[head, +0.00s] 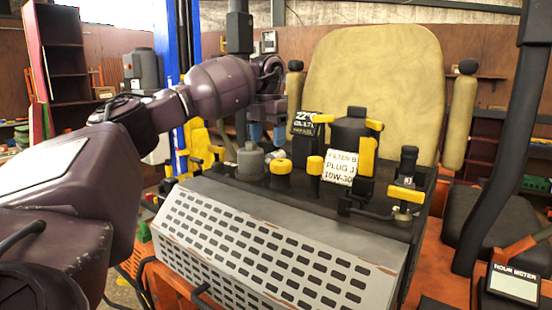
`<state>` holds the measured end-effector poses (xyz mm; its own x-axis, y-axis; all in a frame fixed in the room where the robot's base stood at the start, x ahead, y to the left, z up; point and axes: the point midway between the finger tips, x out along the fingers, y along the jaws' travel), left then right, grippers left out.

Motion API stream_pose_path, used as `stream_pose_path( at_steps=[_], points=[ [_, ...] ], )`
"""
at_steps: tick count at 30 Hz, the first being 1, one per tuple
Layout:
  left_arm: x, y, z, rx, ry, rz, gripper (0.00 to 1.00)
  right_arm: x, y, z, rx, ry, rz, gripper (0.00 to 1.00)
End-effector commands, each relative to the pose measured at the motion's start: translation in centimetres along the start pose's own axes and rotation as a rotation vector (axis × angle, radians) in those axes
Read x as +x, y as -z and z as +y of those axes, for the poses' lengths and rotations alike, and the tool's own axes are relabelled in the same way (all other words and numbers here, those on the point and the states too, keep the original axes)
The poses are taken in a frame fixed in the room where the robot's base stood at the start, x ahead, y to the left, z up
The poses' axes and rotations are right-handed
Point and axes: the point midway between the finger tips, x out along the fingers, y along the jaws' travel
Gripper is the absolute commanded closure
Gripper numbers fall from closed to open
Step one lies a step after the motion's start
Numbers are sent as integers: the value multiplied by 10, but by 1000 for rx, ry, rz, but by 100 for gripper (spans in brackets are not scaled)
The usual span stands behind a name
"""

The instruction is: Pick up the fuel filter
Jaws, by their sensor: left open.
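My left arm comes in from the left, and my left gripper (267,131) points down with its two blue fingertips apart. It is above the rear left part of the dark engine deck (240,187). A grey rounded canister (250,161) stands just below and left of the fingertips. Nothing shows between the fingers. I cannot tell for sure which part is the fuel filter. A tag (341,166) reading "FILTER B PLUG J 10W-30" hangs on a dark unit. My right gripper is not in view.
A grey perforated cover (265,245) fills the front. A yellow seat (375,75) stands behind. A black bar rises at the right, near an hour meter (514,284).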

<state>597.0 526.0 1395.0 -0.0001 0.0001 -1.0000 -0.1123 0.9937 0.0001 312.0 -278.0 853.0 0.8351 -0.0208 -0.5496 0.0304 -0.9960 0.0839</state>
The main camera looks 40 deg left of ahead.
Motion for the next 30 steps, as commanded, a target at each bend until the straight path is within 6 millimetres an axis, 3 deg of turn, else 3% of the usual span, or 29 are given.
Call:
stream_pose_path(
  at_steps=[7,16,25,26,30],
  points=[
    [16,2,0,1,-1,2,34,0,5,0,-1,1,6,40],
    [54,4,-1,1,0,1,34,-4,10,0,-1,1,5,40],
    [59,4,-1,1,0,0,34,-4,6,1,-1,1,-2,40],
    [59,4,-1,1,0,0,36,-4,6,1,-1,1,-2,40],
    [59,4,-1,1,0,0,57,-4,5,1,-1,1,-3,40]
  ],
)
